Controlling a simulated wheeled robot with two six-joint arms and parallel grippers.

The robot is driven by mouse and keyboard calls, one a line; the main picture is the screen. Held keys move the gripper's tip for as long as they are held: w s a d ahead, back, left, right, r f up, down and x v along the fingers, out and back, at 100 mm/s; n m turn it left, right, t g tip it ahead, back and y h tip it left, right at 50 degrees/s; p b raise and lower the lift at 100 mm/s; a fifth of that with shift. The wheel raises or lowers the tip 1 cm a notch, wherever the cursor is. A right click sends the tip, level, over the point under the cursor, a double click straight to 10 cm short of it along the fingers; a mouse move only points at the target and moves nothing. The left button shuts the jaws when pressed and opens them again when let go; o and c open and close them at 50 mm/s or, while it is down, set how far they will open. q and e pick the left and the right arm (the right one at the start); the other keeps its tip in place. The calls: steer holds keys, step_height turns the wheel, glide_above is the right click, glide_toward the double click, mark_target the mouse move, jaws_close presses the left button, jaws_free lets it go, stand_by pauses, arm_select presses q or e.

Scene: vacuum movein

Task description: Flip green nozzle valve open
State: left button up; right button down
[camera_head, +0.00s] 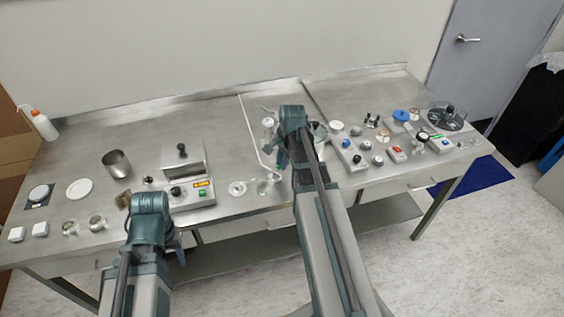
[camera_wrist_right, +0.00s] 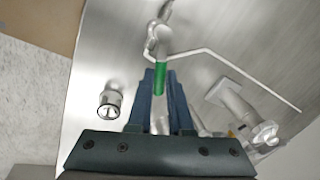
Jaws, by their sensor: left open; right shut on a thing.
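The green nozzle valve handle (camera_wrist_right: 160,77) shows in the right wrist view, at the end of a metal fitting (camera_wrist_right: 160,35). My right gripper (camera_wrist_right: 160,85) is shut on the green handle, with a finger on each side of it. My left gripper (camera_head: 124,201) is open and empty near the front left of the bench.
A thin bent metal rod (camera_head: 252,135) runs beside the right gripper. A metal beaker (camera_head: 117,164), a control box (camera_head: 190,193) and a wash bottle (camera_head: 43,125) stand to the left. Valve panels (camera_head: 357,157) crowd the right side. The back left of the steel bench (camera_head: 130,125) is clear.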

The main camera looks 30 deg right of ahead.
stand_by(0.9)
steer(key=shift+s+a+m, duration=0.1)
steer(key=shift+s+m, duration=0.45)
steer(key=shift+m, duration=0.45)
steer(key=shift+s+a+m+h, duration=0.1)
steer(key=shift+s+m+h, duration=0.15)
steer(key=shift+m, duration=0.45)
steer(key=shift+s+m+h, duration=0.25)
steer(key=shift+m, duration=0.45)
steer(key=c, duration=0.8)
jaws_free()
steer(key=shift+c, duration=0.2)
